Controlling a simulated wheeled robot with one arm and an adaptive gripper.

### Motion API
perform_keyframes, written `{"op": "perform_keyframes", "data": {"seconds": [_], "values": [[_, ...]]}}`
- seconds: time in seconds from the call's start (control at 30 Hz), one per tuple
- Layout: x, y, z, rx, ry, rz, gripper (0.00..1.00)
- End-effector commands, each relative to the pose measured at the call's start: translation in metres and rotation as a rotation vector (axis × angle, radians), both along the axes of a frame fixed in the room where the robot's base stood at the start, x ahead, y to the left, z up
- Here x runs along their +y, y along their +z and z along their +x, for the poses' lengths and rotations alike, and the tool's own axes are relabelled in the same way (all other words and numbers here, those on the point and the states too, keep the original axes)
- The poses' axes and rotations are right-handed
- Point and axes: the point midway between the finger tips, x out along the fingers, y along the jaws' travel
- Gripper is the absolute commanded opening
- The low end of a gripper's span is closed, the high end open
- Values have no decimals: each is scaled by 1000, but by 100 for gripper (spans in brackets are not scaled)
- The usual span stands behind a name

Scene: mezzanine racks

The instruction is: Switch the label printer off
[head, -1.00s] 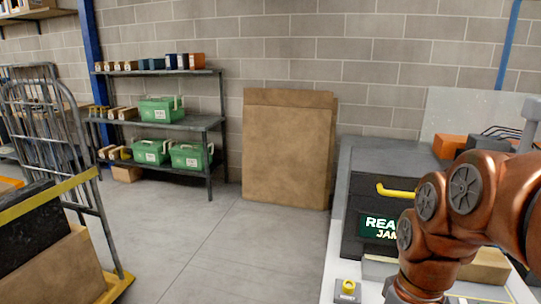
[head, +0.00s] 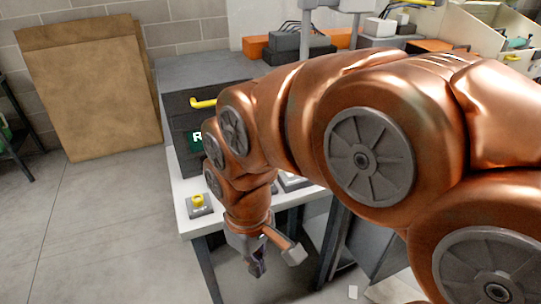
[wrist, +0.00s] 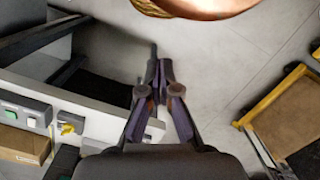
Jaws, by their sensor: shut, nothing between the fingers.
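The dark machine (head: 178,106) with a yellow handle (head: 203,103) and a green lit display (head: 196,137) stands on a white-topped bench; I take it to be the label printer. My arm hides most of its front and display. A small grey box with a yellow knob (head: 198,201) sits at the bench's front-left corner. My gripper (head: 258,269) is shut and empty, pointing down in front of the bench edge, right of the knob and below the top. In the wrist view its fingertips (wrist: 158,66) meet over the floor. A yellow knob (wrist: 68,128) and a green button (wrist: 11,114) show at left there.
The bench's white top (head: 181,187) and dark legs are close to my gripper. A cardboard box (wrist: 22,144) lies beside the buttons in the wrist view. A large brown board (head: 90,85) leans on the wall. A yellow-edged cart (wrist: 285,120) is at right. Floor (head: 110,235) at left is clear.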

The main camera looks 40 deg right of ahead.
Motion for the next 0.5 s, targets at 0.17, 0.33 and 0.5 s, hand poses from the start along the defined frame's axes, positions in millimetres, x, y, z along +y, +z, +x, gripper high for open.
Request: {"op": "perform_keyframes", "data": {"seconds": [0.17,0.33,0.5], "values": [[-23,24,65,-64,270,34,0],[-61,42,122,-126,512,44,0],[-115,58,171,-185,721,29,0]]}}
